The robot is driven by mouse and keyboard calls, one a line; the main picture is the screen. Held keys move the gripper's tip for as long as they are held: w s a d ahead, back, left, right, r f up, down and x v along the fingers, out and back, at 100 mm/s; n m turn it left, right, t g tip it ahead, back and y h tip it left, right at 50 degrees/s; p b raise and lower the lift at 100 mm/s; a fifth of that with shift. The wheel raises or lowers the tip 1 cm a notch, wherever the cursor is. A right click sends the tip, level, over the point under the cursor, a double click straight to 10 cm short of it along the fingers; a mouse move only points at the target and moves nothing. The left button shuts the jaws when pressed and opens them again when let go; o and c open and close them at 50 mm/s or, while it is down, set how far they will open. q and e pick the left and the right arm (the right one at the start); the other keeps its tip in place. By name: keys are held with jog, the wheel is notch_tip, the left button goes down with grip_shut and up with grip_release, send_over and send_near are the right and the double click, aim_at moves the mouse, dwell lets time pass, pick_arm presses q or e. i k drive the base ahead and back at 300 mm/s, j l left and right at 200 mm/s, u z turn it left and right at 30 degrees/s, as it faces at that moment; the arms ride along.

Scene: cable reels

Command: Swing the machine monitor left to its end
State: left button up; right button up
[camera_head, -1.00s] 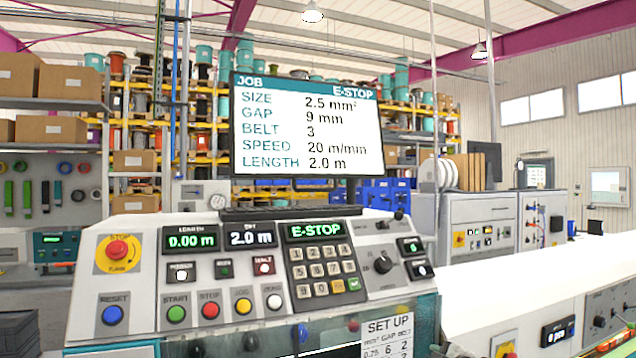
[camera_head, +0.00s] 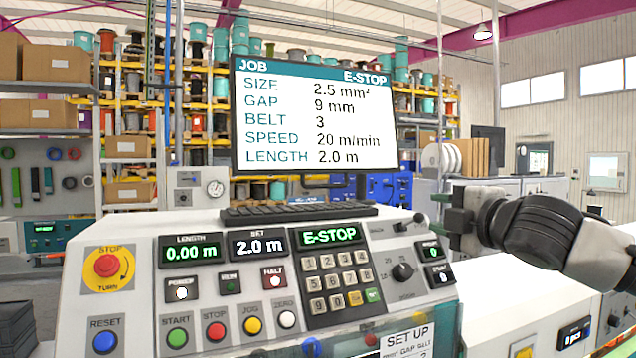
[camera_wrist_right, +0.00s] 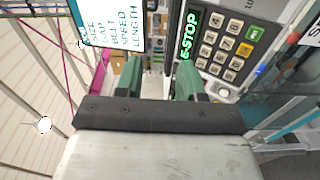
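The machine monitor (camera_head: 300,130) stands behind the control console, its screen facing me and showing a JOB list with E-STOP. Its stand is mostly hidden behind the screen. Its screen also shows at the upper left of the right wrist view (camera_wrist_right: 115,22). My right gripper (camera_head: 441,214) has come in from the right, above the console's right end, to the right of the monitor and lower than its screen. In the wrist view its two green fingers (camera_wrist_right: 157,75) are apart with nothing between them. It does not appear to touch the monitor. My left gripper is out of view.
The console (camera_head: 210,290) carries a red stop button (camera_head: 107,265), a keypad (camera_head: 337,283) and several coloured buttons. A dark keyboard (camera_head: 300,212) lies on its top below the monitor. Shelves of cable reels (camera_head: 210,90) stand farther back. A white surface (camera_head: 510,290) lies at the right.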

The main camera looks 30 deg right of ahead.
aim_at(288, 117)
jog(key=i+l, duration=0.1)
jog(key=i, duration=0.5)
jog(key=i+l, duration=0.1)
jog(key=i, duration=0.45)
